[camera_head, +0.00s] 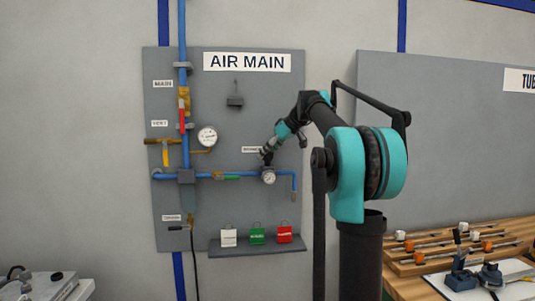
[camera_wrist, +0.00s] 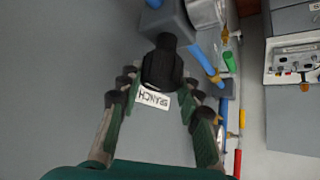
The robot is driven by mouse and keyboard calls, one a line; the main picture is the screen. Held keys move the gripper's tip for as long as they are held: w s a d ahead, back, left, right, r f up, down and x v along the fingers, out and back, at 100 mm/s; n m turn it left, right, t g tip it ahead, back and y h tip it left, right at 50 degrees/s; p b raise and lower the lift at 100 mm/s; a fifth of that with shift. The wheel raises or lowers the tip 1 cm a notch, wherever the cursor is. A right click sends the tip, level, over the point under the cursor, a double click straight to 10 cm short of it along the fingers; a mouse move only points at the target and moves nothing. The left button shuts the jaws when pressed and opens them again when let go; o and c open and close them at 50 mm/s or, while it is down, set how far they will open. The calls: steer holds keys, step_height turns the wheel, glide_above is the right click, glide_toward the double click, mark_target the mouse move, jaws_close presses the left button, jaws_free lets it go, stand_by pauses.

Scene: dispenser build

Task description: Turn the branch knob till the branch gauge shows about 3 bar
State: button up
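The branch knob (camera_wrist: 162,65) is black and ribbed in the wrist view, on a grey block. My gripper (camera_wrist: 158,80) has its fingers spread on both sides of the knob, with a small gap visible at the left. In the head view my gripper (camera_head: 266,153) is at the panel just above the branch gauge (camera_head: 268,177), and it hides the knob there. The gauge's white face is too small to read. In the wrist view only the gauge's silver casing (camera_wrist: 207,12) shows at the top edge. The BRANCH label (camera_wrist: 152,97) shows upside down behind the fingers.
The AIR MAIN panel (camera_head: 215,110) carries blue pipes (camera_head: 245,174), a larger gauge (camera_head: 207,136), a red-handled valve (camera_head: 182,118) and a green-handled valve (camera_head: 230,178). A shelf (camera_head: 257,248) with white, green and red tags is below. A wooden bench (camera_head: 410,290) stands at right.

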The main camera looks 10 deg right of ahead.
steer(key=shift+c, duration=1.3)
steer(key=shift+m, duration=0.3)
steer(key=m+t+h, duration=0.1)
steer(key=m+h, duration=0.1)
steer(key=shift+a+m, duration=0.1)
steer(key=shift+m, duration=0.2)
steer(key=m+h, duration=0.2)
steer(key=m+t+h, duration=0.1)
steer(key=m+h, duration=0.1)
steer(key=m, duration=0.1)
steer(key=shift+t, duration=0.3)
steer(key=m+h, duration=0.3)
steer(key=m, duration=0.1)
steer(key=shift+m, duration=0.4)
steer(key=m+g+h, duration=0.2)
steer(key=m+h, duration=0.1)
steer(key=m, duration=0.1)
steer(key=shift+m+h, duration=0.3)
steer(key=shift+g, duration=0.3)
